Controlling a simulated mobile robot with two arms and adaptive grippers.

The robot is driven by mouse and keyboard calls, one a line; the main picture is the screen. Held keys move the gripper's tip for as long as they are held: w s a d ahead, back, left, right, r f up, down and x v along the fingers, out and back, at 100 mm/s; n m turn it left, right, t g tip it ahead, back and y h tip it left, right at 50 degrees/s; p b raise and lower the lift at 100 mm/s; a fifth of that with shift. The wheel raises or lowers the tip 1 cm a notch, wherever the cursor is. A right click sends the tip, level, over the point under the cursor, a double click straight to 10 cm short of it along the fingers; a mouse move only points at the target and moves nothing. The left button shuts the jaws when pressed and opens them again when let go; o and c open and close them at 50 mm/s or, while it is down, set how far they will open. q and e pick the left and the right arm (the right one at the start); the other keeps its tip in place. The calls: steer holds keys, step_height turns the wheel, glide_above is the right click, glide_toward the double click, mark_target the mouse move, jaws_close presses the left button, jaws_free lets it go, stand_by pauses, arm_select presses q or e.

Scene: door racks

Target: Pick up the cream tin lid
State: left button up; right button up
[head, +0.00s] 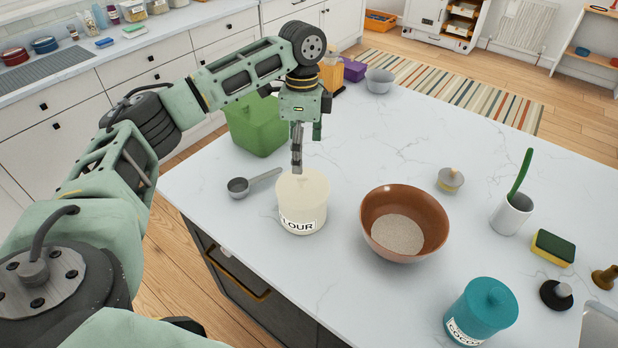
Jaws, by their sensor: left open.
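The cream tin (302,222) stands upright on the white worktop, with part of a dark label reading "OUR" on its front. Its cream lid (308,189) sits on top of the tin. My left gripper (297,165) points down at the back edge of the lid, from the far side in this view. Its fingers are open and hold nothing that I can see. The fingertips look very close to the lid; I cannot tell whether they touch it. The lid's knob is hard to make out. My right gripper is not in view.
A metal measuring cup (240,187) lies left of the tin, and a green canister (256,127) stands behind it. A brown bowl of flour-like powder (375,205) is close on the right. A teal cocoa tin (482,310) stands at front right.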

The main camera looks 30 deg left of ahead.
mark_target(303, 183)
arm_select(q)
steer(key=f, duration=0.1)
steer(key=f+p, duration=0.1)
steer(key=s+p, duration=0.1)
steer(key=shift+d+f, duration=0.3)
steer(key=shift+f, duration=0.1)
steer(key=f, duration=0.1)
steer(key=f+p, duration=0.1)
steer(key=f, duration=0.1)
steer(key=shift+w+d+f, duration=0.1)
steer(key=shift+d+f, duration=0.05)
steer(key=shift+d, duration=0.05)
steer(key=shift+f, duration=0.15)
steer(key=c, duration=1.3)
steer(key=shift+c, duration=1)
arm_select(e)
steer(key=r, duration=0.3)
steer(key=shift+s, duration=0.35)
